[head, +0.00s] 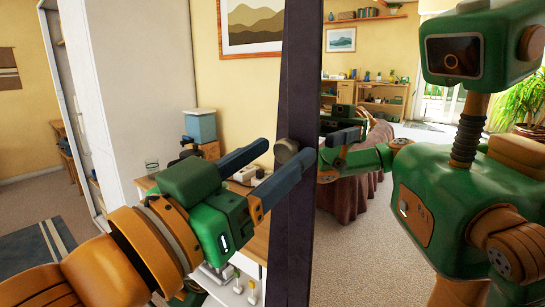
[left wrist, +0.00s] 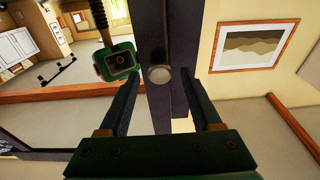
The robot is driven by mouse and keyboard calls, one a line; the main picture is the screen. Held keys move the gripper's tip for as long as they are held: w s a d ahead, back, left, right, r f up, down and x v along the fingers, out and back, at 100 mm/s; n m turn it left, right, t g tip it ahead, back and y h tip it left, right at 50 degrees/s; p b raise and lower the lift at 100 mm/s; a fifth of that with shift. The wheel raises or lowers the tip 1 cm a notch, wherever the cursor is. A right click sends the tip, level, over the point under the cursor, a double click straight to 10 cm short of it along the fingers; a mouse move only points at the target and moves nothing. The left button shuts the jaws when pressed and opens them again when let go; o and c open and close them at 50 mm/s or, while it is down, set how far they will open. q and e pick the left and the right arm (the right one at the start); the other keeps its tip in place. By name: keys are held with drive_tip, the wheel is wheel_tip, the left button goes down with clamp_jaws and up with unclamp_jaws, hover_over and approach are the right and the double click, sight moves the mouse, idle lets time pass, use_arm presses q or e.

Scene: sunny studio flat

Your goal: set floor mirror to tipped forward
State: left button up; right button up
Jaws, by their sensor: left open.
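The floor mirror has a dark upright frame (head: 292,230) and fills the right half of the head view. Its glass (head: 375,235) reflects the room and my own green and orange body. A round grey knob (head: 285,150) sits on the side of the frame and also shows in the left wrist view (left wrist: 159,74). My left gripper (head: 290,149) is open, its two dark fingers pointing at the frame, one on each side of the knob. In the left wrist view the gripper (left wrist: 157,82) has a gap around the knob. I cannot tell whether a finger touches it.
A small wooden table (head: 148,187) with a blue box (head: 199,126) and a glass (head: 152,166) stands behind my left arm. A tall white cabinet (head: 140,75) is at left. A framed picture (head: 252,25) hangs on the yellow wall. Carpet (head: 25,205) is open at far left.

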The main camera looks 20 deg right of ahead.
use_arm(q)
drive_tip(key=b+v, duration=0.2)
drive_tip(key=v, duration=0.5)
drive_tip(key=shift+b, duration=0.35)
